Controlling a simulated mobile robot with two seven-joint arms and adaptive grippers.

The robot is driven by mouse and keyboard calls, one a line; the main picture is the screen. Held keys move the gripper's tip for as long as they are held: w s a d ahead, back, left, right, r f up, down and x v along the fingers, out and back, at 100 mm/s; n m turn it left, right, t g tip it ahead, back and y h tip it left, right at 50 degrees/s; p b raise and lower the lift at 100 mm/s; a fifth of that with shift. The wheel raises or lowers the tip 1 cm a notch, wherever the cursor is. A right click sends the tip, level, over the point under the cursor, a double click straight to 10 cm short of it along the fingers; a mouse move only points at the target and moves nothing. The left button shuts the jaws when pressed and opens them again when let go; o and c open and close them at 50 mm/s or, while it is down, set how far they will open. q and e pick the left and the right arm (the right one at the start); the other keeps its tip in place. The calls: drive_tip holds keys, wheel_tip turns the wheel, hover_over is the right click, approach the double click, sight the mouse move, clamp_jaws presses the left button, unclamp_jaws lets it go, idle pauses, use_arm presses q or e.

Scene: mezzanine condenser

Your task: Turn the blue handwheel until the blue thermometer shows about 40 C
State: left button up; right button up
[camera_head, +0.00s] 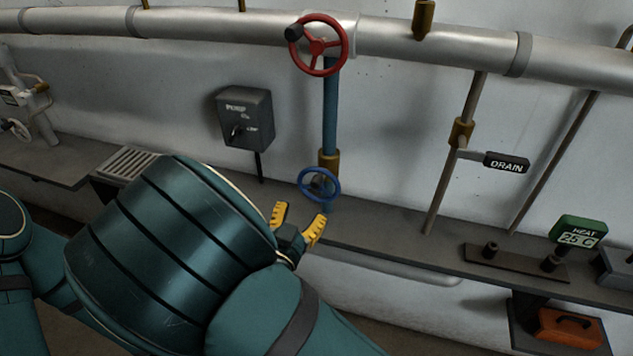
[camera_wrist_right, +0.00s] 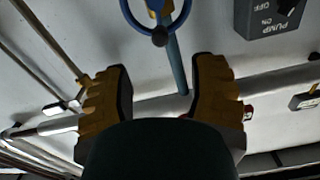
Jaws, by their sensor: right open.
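The blue handwheel (camera_head: 319,184) sits low on a blue vertical pipe (camera_head: 330,112), just above the back of the dark ledge. My right gripper (camera_head: 297,222) is open with yellow fingers, just below and left of the wheel in the head view. In the right wrist view the gripper (camera_wrist_right: 162,68) is open and empty, and the blue handwheel (camera_wrist_right: 157,22) shows at the top edge, beyond the fingertips and apart from them. I see no blue thermometer; a green display (camera_head: 578,232) reads HEAT 25 C. My left gripper is not in view.
A red handwheel (camera_head: 317,45) is above on the big silver pipe (camera_head: 440,44). A grey pump switch box (camera_head: 245,118) is left of the blue pipe. A DRAIN lever (camera_head: 506,162) sticks out at right. An orange toolbox (camera_head: 569,329) is low at right.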

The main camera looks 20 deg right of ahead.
sight(315, 187)
drive_tip(key=x, duration=1.1)
clamp_jaws()
